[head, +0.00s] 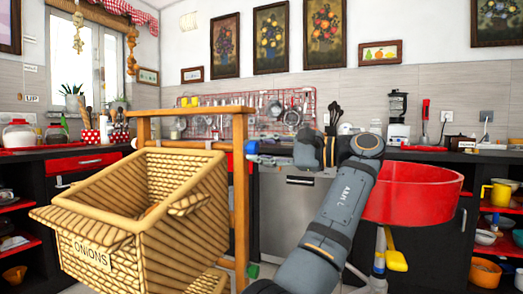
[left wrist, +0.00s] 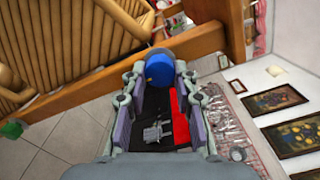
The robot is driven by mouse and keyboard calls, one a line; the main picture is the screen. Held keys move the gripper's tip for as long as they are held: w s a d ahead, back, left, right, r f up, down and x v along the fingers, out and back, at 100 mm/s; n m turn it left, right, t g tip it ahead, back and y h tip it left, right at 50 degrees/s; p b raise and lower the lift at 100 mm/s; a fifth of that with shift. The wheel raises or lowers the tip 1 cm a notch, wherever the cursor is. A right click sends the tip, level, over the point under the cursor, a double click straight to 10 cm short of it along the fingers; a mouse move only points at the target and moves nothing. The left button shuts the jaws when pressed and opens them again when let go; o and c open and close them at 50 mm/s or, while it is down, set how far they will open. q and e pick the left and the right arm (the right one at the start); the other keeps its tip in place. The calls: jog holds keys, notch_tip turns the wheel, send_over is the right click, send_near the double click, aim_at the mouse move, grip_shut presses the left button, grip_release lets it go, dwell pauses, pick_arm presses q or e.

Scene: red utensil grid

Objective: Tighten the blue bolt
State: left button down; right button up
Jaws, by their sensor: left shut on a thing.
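The blue bolt (head: 251,147) sits at the upper right post of the wooden stand (head: 241,205) that carries the onion basket. It also shows in the left wrist view as a round blue head (left wrist: 160,66) against a wooden beam (left wrist: 190,45). My left gripper (head: 259,159) reaches it from the right, and its fingers (left wrist: 160,76) are shut on the bolt head, one on each side. The bolt's shaft is hidden, so I cannot tell how deep it sits. My right gripper is not in view.
The wicker basket (head: 140,225) marked onions fills the left front. A green bolt (head: 252,271) sits low on the stand. Behind are black counters, a dishwasher (head: 288,215) and a red utensil grid (head: 220,110).

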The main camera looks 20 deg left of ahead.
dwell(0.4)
pick_arm(q)
jog(key=c, duration=1)
grip_release()
jog(key=shift+c, duration=0.2)
